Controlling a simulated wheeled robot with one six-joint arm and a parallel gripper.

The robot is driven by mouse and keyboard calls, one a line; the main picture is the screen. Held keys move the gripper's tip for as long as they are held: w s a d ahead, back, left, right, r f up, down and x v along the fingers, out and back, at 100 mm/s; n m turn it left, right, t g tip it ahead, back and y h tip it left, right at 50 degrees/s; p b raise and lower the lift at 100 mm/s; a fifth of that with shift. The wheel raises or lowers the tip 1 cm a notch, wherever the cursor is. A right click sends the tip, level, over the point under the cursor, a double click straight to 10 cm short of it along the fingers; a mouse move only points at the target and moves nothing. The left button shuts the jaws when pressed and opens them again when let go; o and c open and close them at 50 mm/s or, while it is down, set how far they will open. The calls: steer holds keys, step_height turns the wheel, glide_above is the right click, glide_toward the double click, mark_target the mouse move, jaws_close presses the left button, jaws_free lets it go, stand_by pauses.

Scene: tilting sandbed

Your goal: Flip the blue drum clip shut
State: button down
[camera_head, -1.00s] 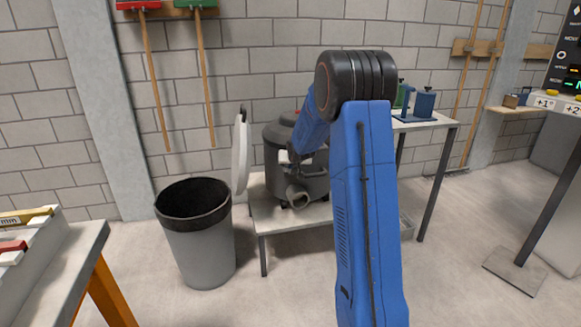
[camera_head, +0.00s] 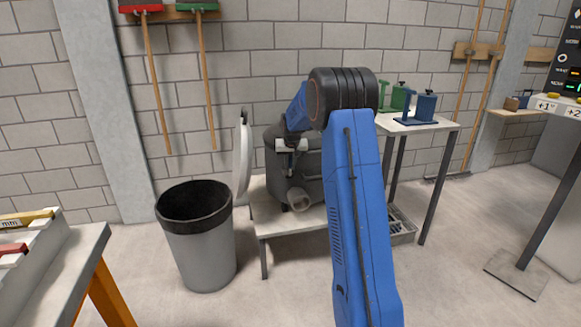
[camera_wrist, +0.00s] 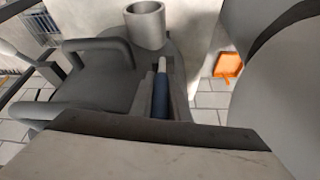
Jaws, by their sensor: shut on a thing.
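The grey drum (camera_head: 312,182) stands on a low table, with a round pipe stub (camera_head: 299,199) low on its front. My gripper (camera_head: 291,168) points down against the front of the drum, above the stub. In the wrist view, the blue drum clip (camera_wrist: 160,95) shows as a narrow blue bar with a pale end. It lies between my grey fingers, which are shut on it. The gripper body covers its near end, and its hinge is hidden. The pipe stub (camera_wrist: 147,25) is just beyond. In the head view, I cannot make out the clip.
A grey bin (camera_head: 198,250) stands left of the low table (camera_head: 280,225), with a pale round panel (camera_head: 242,155) upright between bin and drum. A taller table (camera_head: 440,122) at right holds green (camera_head: 397,99) and blue (camera_head: 425,106) fixtures. Open floor lies in front.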

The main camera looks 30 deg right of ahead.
steer(key=shift+w+d+g, duration=0.1)
steer(key=shift+w+g, duration=0.05)
steer(key=shift+g, duration=0.45)
steer(key=c, duration=1.7)
jaws_free()
steer(key=v, duration=1.7)
steer(key=shift+d+r, duration=0.15)
